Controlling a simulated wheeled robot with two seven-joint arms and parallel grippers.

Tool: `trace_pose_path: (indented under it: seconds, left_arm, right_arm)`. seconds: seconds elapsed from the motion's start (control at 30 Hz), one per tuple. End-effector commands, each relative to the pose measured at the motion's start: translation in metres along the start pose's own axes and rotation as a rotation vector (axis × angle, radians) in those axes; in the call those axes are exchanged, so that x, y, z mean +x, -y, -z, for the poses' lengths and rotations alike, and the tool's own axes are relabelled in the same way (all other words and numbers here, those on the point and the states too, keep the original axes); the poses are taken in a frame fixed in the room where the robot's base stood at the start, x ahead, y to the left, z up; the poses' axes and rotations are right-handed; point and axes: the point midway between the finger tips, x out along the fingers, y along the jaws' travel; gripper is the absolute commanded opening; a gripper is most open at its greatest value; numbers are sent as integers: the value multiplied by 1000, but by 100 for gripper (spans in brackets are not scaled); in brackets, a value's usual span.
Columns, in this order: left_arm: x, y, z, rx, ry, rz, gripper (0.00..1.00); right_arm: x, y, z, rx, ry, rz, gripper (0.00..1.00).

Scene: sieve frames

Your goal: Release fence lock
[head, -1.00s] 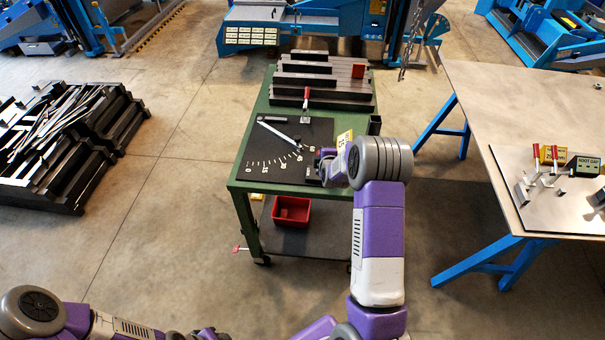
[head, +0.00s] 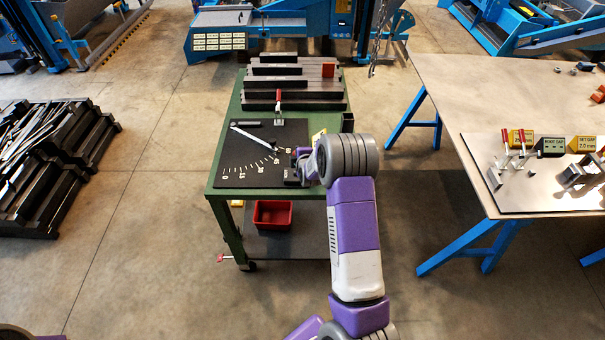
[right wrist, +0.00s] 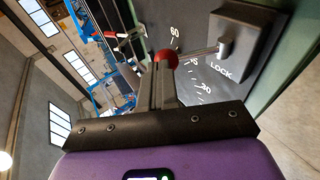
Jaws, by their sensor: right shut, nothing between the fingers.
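In the right wrist view, a dark grey lock block (right wrist: 245,42) stands beside the word LOCK on the dark scale plate (right wrist: 190,15). A light rod (right wrist: 203,51) runs from it to a red ball knob (right wrist: 166,57). My right gripper (right wrist: 160,75) is shut and empty, its fingertips right at the knob; I cannot tell whether they touch. In the head view, my right gripper (head: 305,167) is at the plate's right edge beside the dark lock block (head: 292,176); my wrist hides the knob. A pale fence arm (head: 252,138) lies slanted across the plate. My left gripper is out of view.
The plate lies on a green table (head: 213,189). Behind it are stacked dark bars (head: 293,92) and a red-handled clamp (head: 279,106). A red bin (head: 272,215) sits on the lower shelf. A steel table (head: 455,95) stands to the right, with open floor between.

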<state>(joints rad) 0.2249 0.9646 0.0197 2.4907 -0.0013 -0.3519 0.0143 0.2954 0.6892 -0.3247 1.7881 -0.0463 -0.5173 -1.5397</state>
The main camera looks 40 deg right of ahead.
Motion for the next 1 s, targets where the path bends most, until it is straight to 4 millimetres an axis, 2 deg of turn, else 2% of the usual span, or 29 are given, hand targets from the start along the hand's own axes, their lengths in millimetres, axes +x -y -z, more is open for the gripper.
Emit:
trace_pose_path:
  seconds: [0.2, 0.6, 0.8, 1.0]
  left_arm:
    - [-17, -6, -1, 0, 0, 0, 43]
    - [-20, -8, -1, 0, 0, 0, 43]
    - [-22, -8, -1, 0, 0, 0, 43]
    - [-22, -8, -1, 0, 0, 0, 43]
  right_arm:
    - [-34, -11, 10, -3, -6, 1, 0]
    - [-112, -14, 8, -1, -7, 1, 0]
    - [-128, -15, 8, -2, -5, 1, 0]
    - [-130, -15, 7, -2, -4, 1, 0]
